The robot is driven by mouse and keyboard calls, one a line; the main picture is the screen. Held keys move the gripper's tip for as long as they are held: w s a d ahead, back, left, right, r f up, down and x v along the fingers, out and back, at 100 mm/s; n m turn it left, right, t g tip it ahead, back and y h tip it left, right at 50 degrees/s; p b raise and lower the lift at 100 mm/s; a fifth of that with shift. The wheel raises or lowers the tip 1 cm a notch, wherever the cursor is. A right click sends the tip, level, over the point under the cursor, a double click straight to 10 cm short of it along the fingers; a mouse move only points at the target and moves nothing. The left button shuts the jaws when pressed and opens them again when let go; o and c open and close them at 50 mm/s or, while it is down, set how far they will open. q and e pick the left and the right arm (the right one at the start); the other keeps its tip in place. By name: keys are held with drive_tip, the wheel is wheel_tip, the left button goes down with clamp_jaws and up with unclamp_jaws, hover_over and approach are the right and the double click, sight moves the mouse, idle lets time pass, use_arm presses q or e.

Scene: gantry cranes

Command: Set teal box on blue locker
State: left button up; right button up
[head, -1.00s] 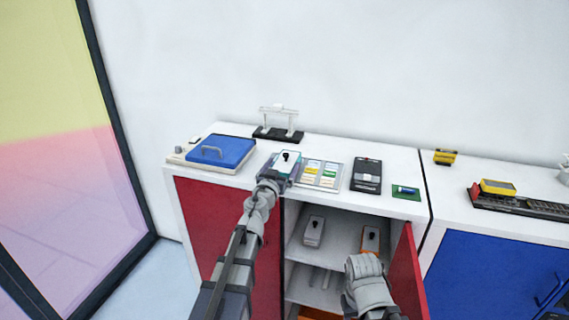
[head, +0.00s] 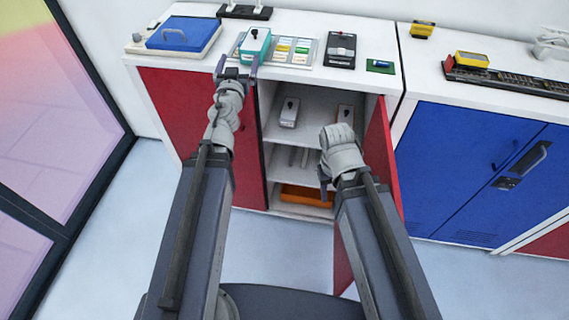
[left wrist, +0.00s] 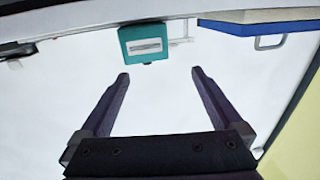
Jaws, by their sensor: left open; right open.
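The teal box (head: 256,45), with a black knob on its top, stands on the white top of the red locker (head: 205,100). In the left wrist view the box (left wrist: 143,42) is beyond the fingertips, apart from them. My left gripper (head: 237,70) is open and empty at the front edge of that top, just short of the box; its spread fingers also show in the left wrist view (left wrist: 160,73). My right gripper (head: 325,188) is open, mostly hidden by its wrist, in front of the open cabinet. The blue locker (head: 468,170) stands to the right.
A blue-lidded case (head: 183,34), a tray of coloured pieces (head: 290,50) and a black device (head: 341,50) flank the box. The open red door (head: 379,150) juts out. On the blue locker, a yellow block on a rail (head: 475,60) lies behind free room at the front.

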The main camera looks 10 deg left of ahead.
use_arm(q)
drive_tip(key=s+d+f+g+y, duration=0.1)
drive_tip(key=s+d+f+g, duration=0.15)
drive_tip(key=f, duration=0.25)
drive_tip(key=s+d+f+n+g+y, duration=0.1)
drive_tip(key=s+d+f+g, duration=0.1)
drive_tip(key=s+f+g, duration=0.25)
drive_tip(key=s+d+f+g+y, duration=0.1)
drive_tip(key=s+d+f+g, duration=0.15)
drive_tip(key=f, duration=0.35)
drive_tip(key=s+d+f+m+g+h, duration=0.3)
drive_tip(key=s+d+f+m+g, duration=0.3)
drive_tip(key=s, duration=0.9)
drive_tip(key=d+g, duration=0.3)
drive_tip(key=d, duration=0.2)
drive_tip(key=shift+f+h, duration=0.2)
drive_tip(key=shift+h, duration=0.1)
drive_tip(key=shift+d, duration=0.1)
